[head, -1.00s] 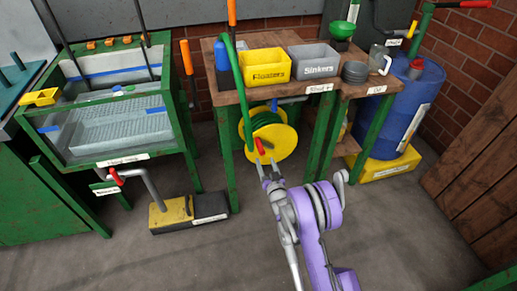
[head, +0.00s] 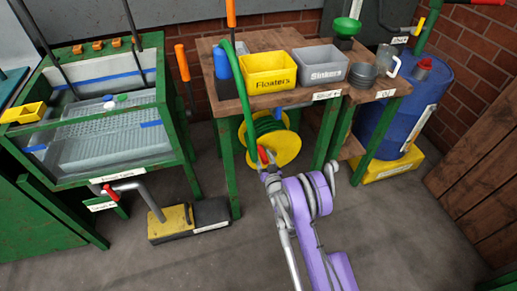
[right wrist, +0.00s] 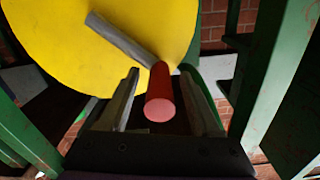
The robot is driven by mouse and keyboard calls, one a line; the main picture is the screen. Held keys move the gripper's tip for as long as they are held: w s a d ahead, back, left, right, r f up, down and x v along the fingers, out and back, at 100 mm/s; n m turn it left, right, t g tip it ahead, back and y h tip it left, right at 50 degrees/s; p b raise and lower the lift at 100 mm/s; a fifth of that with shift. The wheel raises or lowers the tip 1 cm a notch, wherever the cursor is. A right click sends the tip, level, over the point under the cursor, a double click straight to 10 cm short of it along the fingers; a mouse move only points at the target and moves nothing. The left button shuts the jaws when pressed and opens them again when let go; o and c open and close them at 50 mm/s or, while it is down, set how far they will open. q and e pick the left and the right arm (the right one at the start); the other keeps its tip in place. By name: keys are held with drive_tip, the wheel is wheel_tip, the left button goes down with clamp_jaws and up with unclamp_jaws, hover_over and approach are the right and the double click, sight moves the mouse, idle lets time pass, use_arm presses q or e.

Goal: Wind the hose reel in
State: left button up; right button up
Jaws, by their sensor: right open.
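The hose reel (head: 285,147) has a yellow disc and a green hose wound behind it, under the wooden bench. Its crank has a grey arm (right wrist: 121,38) and a red handle (right wrist: 160,95). The reel's yellow face also fills the upper left of the right wrist view (right wrist: 75,45). My right gripper (head: 264,164) is at the crank. In the right wrist view, its two fingers (right wrist: 160,98) stand apart on either side of the red handle, with gaps visible. The green hose (head: 243,90) runs up over the bench's front edge. My left gripper is not in view.
Green bench legs (head: 228,165) stand close on both sides of the reel. A yellow Floaters bin (head: 270,84) and grey Sinkers bin (head: 320,76) sit on the bench. A yellow and black pedal block (head: 172,222) is on the floor at left. A blue drum (head: 425,95) stands right.

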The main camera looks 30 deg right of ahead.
drive_tip(key=shift+w, duration=0.15)
drive_tip(key=shift+r, duration=0.1)
drive_tip(key=shift+c, duration=0.5)
clamp_jaws()
idle(0.8)
